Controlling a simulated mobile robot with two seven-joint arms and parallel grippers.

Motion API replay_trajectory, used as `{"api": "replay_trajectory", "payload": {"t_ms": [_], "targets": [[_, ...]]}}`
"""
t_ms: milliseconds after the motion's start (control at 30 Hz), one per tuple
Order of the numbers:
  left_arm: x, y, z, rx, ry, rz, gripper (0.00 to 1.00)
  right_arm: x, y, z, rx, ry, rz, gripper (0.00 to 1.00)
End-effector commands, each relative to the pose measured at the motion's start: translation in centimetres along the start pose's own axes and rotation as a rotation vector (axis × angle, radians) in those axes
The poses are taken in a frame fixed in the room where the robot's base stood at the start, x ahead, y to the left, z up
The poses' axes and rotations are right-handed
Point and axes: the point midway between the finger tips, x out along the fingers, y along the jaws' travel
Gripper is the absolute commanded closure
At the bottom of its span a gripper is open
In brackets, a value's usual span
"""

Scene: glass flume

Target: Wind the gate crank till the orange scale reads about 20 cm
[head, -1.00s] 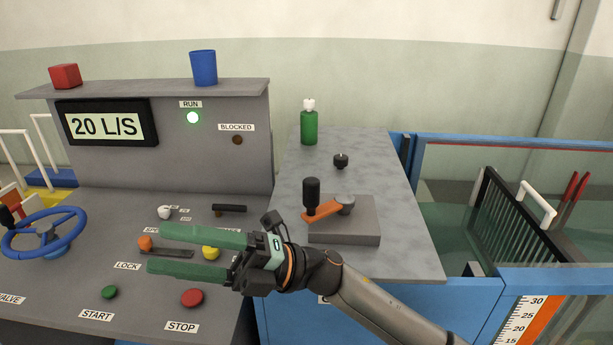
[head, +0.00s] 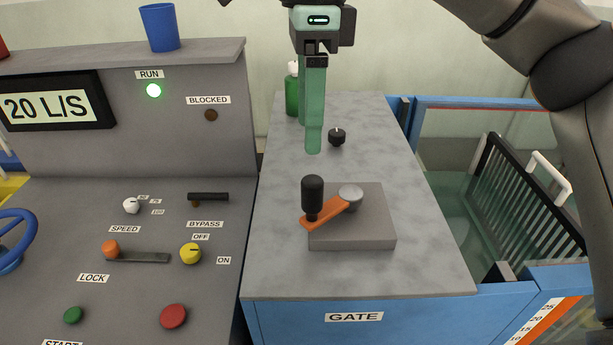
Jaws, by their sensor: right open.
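The gate crank (head: 327,213) is an orange arm with an upright black knob (head: 313,194) at its left end and a grey hub (head: 350,195) at its right. It sits on a grey block (head: 355,236) on the counter marked GATE. The orange scale (head: 545,322) shows at the lower right edge, partly cut off; 25, 20 and 15 are readable beside the orange strip. My right gripper (head: 313,150) points down above the counter, behind and above the crank, apart from the knob. It is open and empty; its green fingers overlap in this view. My left gripper is not in view.
A green bottle (head: 292,95) and a small black knob (head: 337,137) stand farther back on the counter. The console (head: 60,240) at left has several knobs and buttons, a lit RUN lamp (head: 153,90) and a 20 L/S display (head: 48,106). A black grating (head: 525,200) stands at right.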

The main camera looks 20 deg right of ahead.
Motion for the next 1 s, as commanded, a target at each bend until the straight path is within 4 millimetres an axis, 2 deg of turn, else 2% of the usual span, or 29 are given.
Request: {"api": "replay_trajectory", "payload": {"t_ms": [67,167,400,700,833,1000], "targets": [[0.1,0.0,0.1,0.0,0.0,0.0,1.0,-0.2,-0.1,-0.5,0.009,0.019,-0.017,0.31],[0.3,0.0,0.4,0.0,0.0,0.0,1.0,0.7,-0.1,-0.7,0.009,0.025,-0.018,0.31],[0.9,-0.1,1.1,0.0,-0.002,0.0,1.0,5.2,-0.2,-0.8,0.009,0.023,-0.015,0.31],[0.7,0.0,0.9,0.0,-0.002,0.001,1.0,10.3,-0.3,-0.8,0.011,0.022,-0.017,0.31],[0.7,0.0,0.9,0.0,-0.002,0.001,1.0,11.4,-0.3,-0.8,0.01,0.021,-0.018,0.31],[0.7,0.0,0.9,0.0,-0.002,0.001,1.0,11.9,-0.3,-0.8,0.01,0.02,-0.018,0.31]]}}
